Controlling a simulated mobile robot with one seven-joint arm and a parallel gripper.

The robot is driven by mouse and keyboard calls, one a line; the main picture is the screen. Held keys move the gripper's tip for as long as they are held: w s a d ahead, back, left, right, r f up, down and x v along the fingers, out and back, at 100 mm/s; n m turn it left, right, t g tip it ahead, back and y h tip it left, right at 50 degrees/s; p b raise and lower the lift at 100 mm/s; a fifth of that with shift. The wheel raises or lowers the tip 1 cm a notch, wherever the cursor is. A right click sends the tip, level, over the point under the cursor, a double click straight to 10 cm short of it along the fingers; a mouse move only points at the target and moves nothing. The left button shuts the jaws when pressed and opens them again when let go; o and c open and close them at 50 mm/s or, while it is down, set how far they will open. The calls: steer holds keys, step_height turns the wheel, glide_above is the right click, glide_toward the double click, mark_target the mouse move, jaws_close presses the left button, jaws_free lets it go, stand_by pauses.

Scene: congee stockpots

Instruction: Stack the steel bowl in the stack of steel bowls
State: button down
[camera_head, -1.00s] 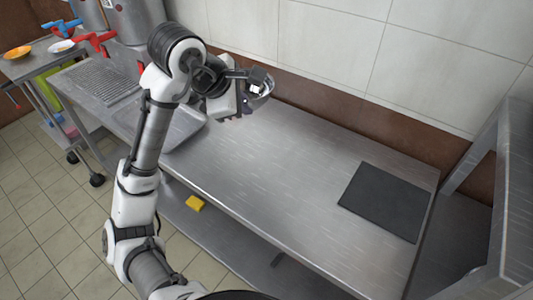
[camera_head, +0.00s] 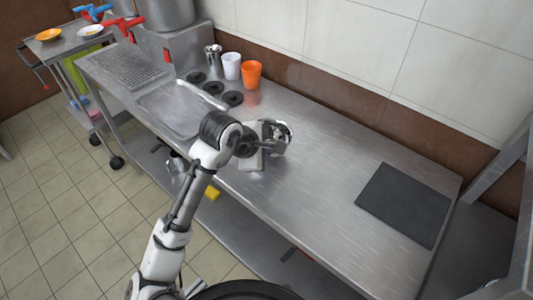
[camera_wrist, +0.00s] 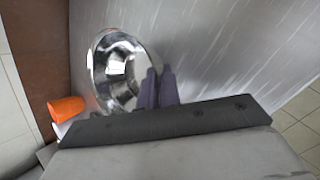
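The steel bowl (camera_head: 281,136) is at my gripper (camera_head: 268,141), over the middle-left of the steel table in the head view. In the wrist view the shiny round bowl (camera_wrist: 116,67) lies with its open side toward the camera. The two dark fingers of my gripper (camera_wrist: 158,88) are close together at the bowl's right rim, pinching it. The head view does not clearly show how high the bowl is above the table. I cannot make out a separate stack of steel bowls in either view.
Behind my arm stand an orange cup (camera_head: 251,74), a white cup (camera_head: 232,66) and a steel container (camera_head: 213,56), near dark round discs (camera_head: 233,98). A black mat (camera_head: 405,205) lies at right. The table between bowl and mat is clear.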

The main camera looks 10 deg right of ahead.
steer(key=shift+f, duration=0.15)
steer(key=c, duration=1.6)
jaws_free()
steer(key=v, duration=1.2)
steer(key=shift+b, duration=0.3)
